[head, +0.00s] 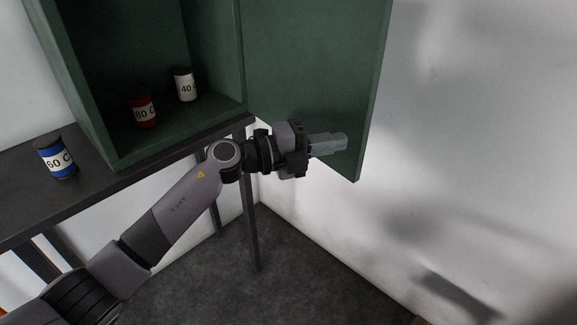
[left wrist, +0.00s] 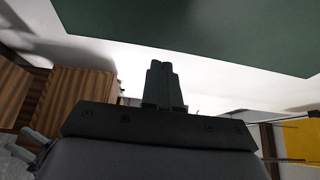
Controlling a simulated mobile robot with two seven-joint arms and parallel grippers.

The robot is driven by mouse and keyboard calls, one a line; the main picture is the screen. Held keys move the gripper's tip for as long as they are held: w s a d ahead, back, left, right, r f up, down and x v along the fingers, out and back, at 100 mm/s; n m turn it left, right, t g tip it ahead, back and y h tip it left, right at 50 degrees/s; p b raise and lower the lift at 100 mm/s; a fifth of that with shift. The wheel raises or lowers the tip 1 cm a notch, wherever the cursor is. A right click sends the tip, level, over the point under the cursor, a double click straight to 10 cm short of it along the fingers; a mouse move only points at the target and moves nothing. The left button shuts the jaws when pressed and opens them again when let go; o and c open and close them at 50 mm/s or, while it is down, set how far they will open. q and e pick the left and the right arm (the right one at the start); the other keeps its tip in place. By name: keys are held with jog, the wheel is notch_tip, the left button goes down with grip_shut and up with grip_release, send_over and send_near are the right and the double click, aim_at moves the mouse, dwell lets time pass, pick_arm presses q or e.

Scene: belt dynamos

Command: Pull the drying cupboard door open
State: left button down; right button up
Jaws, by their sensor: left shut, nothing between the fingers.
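The green drying cupboard (head: 82,85) stands on a dark table, its inside in view. Its green door (head: 312,60) stands wide open to the right of the cupboard. My left gripper (head: 342,143) is shut and empty, in front of the lower part of the door in the head view. In the left wrist view, my shut fingers (left wrist: 161,72) point toward the door (left wrist: 210,30), which fills the top. I cannot tell whether the fingers touch the door. No handle shows.
A red can (head: 143,112) and a white can (head: 184,85) stand inside the cupboard. A blue can (head: 56,158) stands on the dark table (head: 40,200). A white wall (head: 470,130) is at the right. Wooden boxes (left wrist: 75,95) show in the left wrist view.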

pick_arm(q)
jog(key=s+a, duration=0.7)
jog(key=a, duration=0.1)
jog(key=s+a+f+n+t+y, duration=0.2)
jog(key=a+f+n+t+y, duration=0.35)
jog(key=f+n, duration=0.4)
jog(key=s+a+f+n+t+y, duration=0.35)
jog(key=a+f+n+t, duration=0.2)
jog(key=n, duration=0.65)
jog(key=s+a+f+n+g+y, duration=0.3)
jog(key=s+f+n, duration=0.1)
jog(key=s+f, duration=0.3)
jog(key=s+a+f+n+g+y, duration=0.2)
jog(key=s+a+f+n+g, duration=0.1)
jog(key=s+f, duration=0.5)
jog(key=shift+a+f+n+y, duration=0.4)
jog(key=shift+a+f+n, duration=0.3)
jog(key=shift+f, duration=0.25)
dwell(2.6)
